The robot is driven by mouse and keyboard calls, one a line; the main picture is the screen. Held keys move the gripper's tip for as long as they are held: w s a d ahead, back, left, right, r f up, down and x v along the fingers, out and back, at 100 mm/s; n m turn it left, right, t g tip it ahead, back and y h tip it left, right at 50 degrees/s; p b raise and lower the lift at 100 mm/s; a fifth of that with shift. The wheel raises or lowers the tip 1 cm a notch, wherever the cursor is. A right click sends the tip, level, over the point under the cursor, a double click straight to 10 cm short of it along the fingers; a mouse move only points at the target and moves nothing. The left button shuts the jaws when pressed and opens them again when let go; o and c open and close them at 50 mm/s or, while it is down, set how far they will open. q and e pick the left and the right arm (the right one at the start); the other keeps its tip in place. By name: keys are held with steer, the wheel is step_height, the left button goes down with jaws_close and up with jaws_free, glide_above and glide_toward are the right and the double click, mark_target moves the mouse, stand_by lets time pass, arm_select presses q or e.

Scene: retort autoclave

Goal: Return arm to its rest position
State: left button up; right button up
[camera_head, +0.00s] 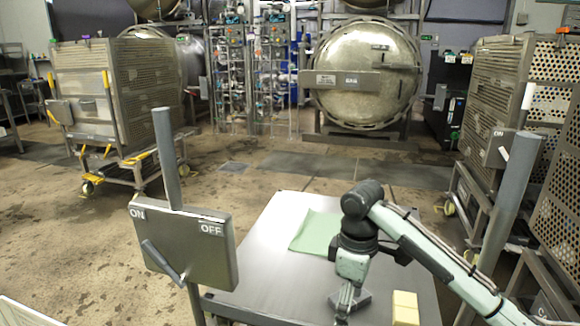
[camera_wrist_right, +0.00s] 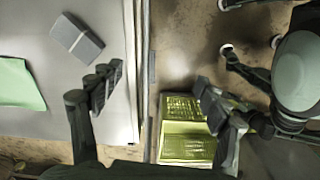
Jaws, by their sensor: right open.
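My right arm reaches in from the right in the head view, bent over a metal table (camera_head: 262,248). Its gripper (camera_head: 346,300) points down above the table. In the right wrist view the gripper (camera_wrist_right: 158,92) is open, its two fingers wide apart with nothing held between them. A grey block (camera_wrist_right: 77,37) lies on the table, apart from the fingers, and shows partly behind the gripper in the head view (camera_head: 358,299). My left gripper is not in view.
A pale green sheet (camera_head: 312,232) and a yellow block (camera_head: 405,308) lie on the table. An ON/OFF lever box (camera_head: 190,245) stands at left, another post (camera_head: 510,195) at right. Caged carts (camera_head: 105,90) and a round autoclave door (camera_head: 365,75) stand farther back. Open floor lies between.

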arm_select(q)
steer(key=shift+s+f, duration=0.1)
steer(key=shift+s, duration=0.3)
arm_select(e)
steer(key=shift+s+d+r+m, duration=0.5)
steer(key=shift+d+m, duration=0.2)
steer(key=shift+m, duration=0.6)
steer(key=shift+s+d+r+m, duration=0.45)
steer(key=shift+d+m, duration=0.2)
steer(key=shift+m, duration=0.65)
steer(key=shift+s+d+r+m, duration=0.4)
steer(key=shift+d+r+m, duration=0.25)
steer(key=shift+m, duration=0.65)
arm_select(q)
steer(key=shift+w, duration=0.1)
arm_select(e)
steer(key=shift+f, duration=0.1)
